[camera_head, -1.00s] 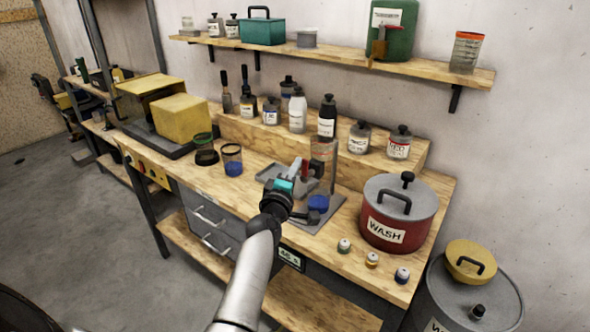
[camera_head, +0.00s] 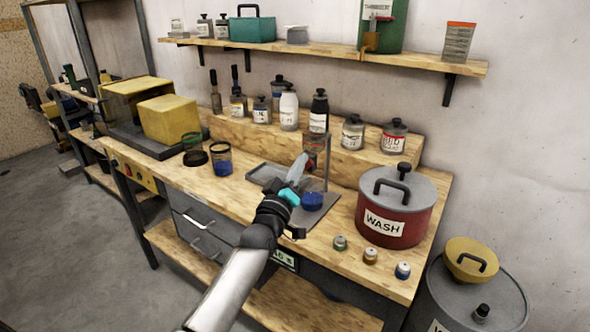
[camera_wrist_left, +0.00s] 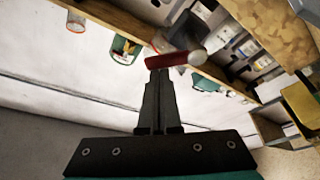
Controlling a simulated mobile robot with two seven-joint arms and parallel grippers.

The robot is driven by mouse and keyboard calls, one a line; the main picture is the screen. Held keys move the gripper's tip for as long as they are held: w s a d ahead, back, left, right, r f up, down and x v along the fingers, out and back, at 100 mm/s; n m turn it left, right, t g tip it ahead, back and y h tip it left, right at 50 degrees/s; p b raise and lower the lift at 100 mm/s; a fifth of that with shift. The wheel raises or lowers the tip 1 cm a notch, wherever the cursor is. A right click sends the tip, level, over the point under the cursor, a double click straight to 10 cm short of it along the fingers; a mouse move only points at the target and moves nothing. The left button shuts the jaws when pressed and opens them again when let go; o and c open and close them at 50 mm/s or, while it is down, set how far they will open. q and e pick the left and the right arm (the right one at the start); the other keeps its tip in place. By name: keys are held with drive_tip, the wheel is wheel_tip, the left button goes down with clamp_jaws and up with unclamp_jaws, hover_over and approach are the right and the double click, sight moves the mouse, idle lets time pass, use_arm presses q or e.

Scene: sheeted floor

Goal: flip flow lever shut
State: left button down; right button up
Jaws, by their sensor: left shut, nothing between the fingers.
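The flow lever, a red bar with a pale rounded end (camera_wrist_left: 172,60), shows just past my left fingertips in the left wrist view. My left gripper (camera_wrist_left: 157,78) is shut and empty, with its fingertips close to the bar; I cannot tell whether they touch it. In the head view my left gripper (camera_head: 303,160) is over the grey tray stand (camera_head: 262,172) on the bench. A small reddish part (camera_head: 312,150) shows behind its tips, and the gripper hides most of the lever there. My right gripper is not in view.
A blue round cup (camera_head: 313,201) sits on the stand close to my gripper. A red WASH pot (camera_head: 400,222) stands to the right, with small capped vials (camera_head: 370,256) in front. Two glass jars (camera_head: 220,160) stand left. Bottles (camera_head: 289,110) line the raised step behind.

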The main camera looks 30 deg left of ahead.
use_arm(q)
drive_tip(key=m+h, duration=0.1)
drive_tip(key=m, duration=0.1)
drive_tip(key=d+f+m+b, duration=0.1)
drive_tip(key=m, duration=0.1)
drive_tip(key=m+h+b, duration=0.1)
drive_tip(key=m, duration=0.1)
drive_tip(key=shift+d+f+t+h, duration=0.2)
drive_tip(key=shift+f+t+h, duration=0.1)
drive_tip(key=shift+t, duration=0.1)
drive_tip(key=shift+s+d+f+m+h+b, duration=0.1)
drive_tip(key=shift+f+m+h+b, duration=0.15)
drive_tip(key=shift+m, duration=0.5)
drive_tip(key=shift+w+d+f+m+h+b, duration=0.1)
drive_tip(key=shift+m+h, duration=0.25)
drive_tip(key=shift+m, duration=0.35)
drive_tip(key=shift+s+d+f+m+h+b, duration=0.1)
drive_tip(key=shift+m+h+b, duration=0.15)
drive_tip(key=shift+m, duration=0.5)
drive_tip(key=shift+m+h, duration=0.25)
drive_tip(key=shift+m, duration=0.05)
wheel_tip(320, 180, up, 4)
drive_tip(key=p, duration=0.4)
drive_tip(key=d+v, duration=0.1)
drive_tip(key=v, duration=0.9)
drive_tip(key=shift+a, duration=0.45)
drive_tip(key=shift+f, duration=0.1)
